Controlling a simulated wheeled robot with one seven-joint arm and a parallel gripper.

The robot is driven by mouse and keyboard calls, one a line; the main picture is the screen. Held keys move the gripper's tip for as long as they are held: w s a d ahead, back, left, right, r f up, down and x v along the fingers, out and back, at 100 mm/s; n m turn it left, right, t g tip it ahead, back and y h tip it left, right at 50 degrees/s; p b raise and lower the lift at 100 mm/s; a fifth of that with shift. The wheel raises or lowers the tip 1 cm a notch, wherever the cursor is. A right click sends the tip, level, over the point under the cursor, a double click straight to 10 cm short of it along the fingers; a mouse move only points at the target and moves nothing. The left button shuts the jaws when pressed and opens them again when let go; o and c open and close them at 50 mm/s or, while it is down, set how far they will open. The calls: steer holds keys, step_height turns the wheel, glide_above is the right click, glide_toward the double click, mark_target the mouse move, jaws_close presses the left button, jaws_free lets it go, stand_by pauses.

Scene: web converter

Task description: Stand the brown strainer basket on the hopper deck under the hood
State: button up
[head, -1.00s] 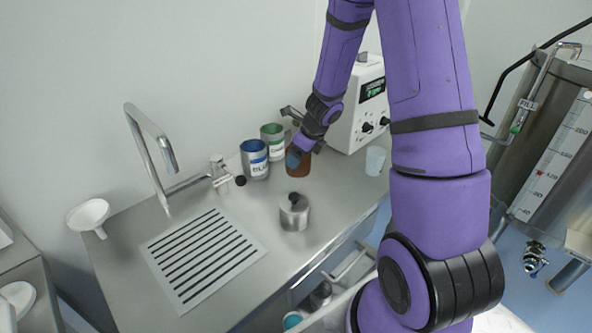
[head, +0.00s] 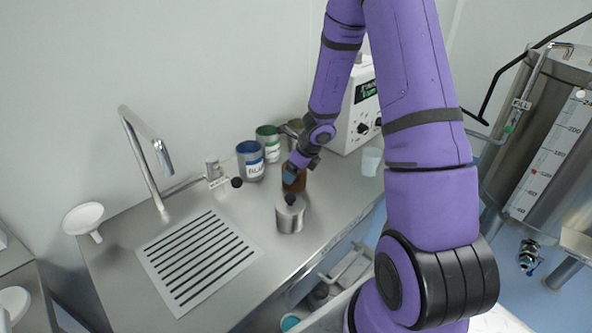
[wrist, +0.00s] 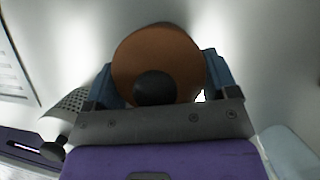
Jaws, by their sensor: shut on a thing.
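The brown round thing, which I take as the strainer basket (head: 294,183), is between the blue fingers of my gripper (head: 291,172) over the steel counter. In the wrist view its broad brown round face (wrist: 160,55) sits between both fingers, with a black ball-like knob overlapping its lower part. My gripper is shut on it. I cannot tell whether the basket touches the counter. The steel pot with a black knob (head: 290,217) stands just in front of it. I do not recognise the hopper deck or the hood in these views.
A blue-labelled can (head: 250,162) and a green-labelled can (head: 267,145) stand behind left. A white instrument box (head: 358,115) and a pale cup (head: 371,161) are to the right. A tap (head: 140,160) rises beside the slotted drain plate (head: 200,255). A large tank (head: 545,135) stands far right.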

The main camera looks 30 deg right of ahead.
steer(key=shift+f, duration=0.15)
steer(key=o, duration=0.8)
steer(key=shift+o, duration=0.4)
